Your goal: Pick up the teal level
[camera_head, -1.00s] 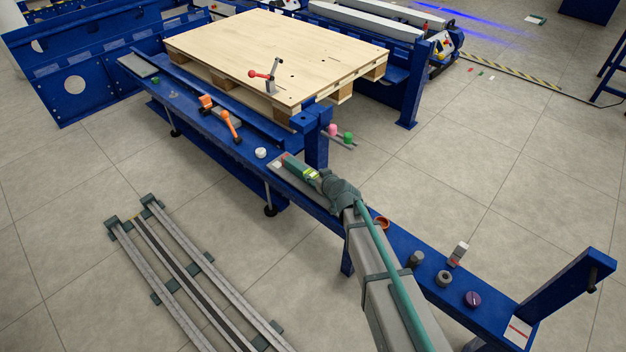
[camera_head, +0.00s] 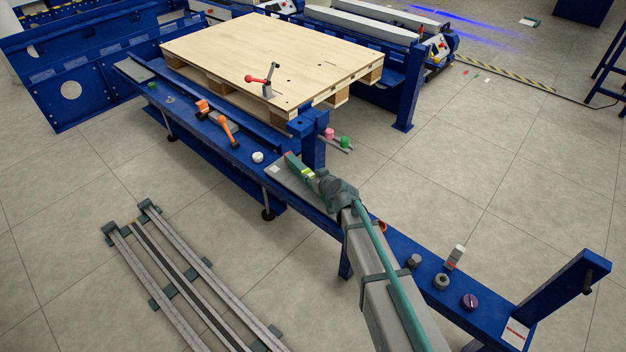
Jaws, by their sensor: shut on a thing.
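The teal level (camera_head: 293,160) shows as a short teal bar with a yellow-green patch at the end of my arm, above a grey plate on the blue beam. My gripper (camera_head: 311,176) is shut on the level. The gripper's fingers are small and partly hidden by my wrist, so their exact grip is hard to see. The level appears just over the plate; I cannot tell whether it touches it.
The long blue beam (camera_head: 188,125) carries an orange-handled tool (camera_head: 227,129), an orange block (camera_head: 202,106), a white puck (camera_head: 257,157), grey cylinders (camera_head: 440,281) and a purple knob (camera_head: 470,302). A blue post (camera_head: 313,150) and wooden pallet (camera_head: 275,55) stand close behind.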

